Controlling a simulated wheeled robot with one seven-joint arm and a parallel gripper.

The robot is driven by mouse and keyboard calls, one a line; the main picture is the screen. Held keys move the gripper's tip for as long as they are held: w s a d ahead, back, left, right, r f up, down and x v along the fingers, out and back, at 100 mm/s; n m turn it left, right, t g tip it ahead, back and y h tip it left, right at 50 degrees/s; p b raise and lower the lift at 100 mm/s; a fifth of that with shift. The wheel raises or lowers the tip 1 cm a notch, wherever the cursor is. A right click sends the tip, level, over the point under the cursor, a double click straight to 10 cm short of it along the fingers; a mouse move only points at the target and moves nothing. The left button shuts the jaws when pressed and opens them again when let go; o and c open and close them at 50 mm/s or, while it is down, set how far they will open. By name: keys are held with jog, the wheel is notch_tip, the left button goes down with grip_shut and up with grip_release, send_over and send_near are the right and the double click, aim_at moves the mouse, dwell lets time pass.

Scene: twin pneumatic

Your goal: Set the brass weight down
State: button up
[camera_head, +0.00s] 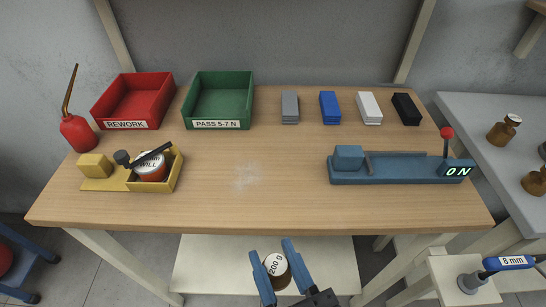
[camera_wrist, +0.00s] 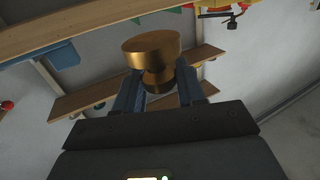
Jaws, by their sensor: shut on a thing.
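The brass weight shows its white-topped end marked "200 g" (camera_head: 275,264) in the head view, at the bottom middle. In the wrist view its wide brass body (camera_wrist: 152,50) stands out past the fingers, with a narrower neck between them. My gripper (camera_head: 273,249) is shut on the weight, one blue finger on each side. It also shows in the wrist view (camera_wrist: 158,90). The weight is held in front of the wooden table's (camera_head: 260,209) front edge, clear of the tabletop.
Red REWORK (camera_head: 132,100) and green PASS (camera_head: 218,100) bins, several small blocks, a yellow clamp fixture (camera_head: 105,184), and a blue device (camera_head: 400,170) reading ON stand on the table. Its front middle is clear. Brass weights (camera_head: 500,133) stand on the grey side table (camera_head: 480,108).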

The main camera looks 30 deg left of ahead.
jog(key=p+x, duration=0.3)
jog(key=x, duration=1)
jog(key=shift+w+r, duration=0.2)
jog(key=x, duration=0.4)
jog(key=shift+w+a+f, duration=0.1)
jog(key=shift+w+a, duration=0.05)
jog(key=shift+a, duration=0.2)
jog(key=shift+f, duration=0.35)
jog(key=shift+f, duration=0.15)
jog(key=o, duration=1.2)
jog(key=shift+c, duration=0.2)
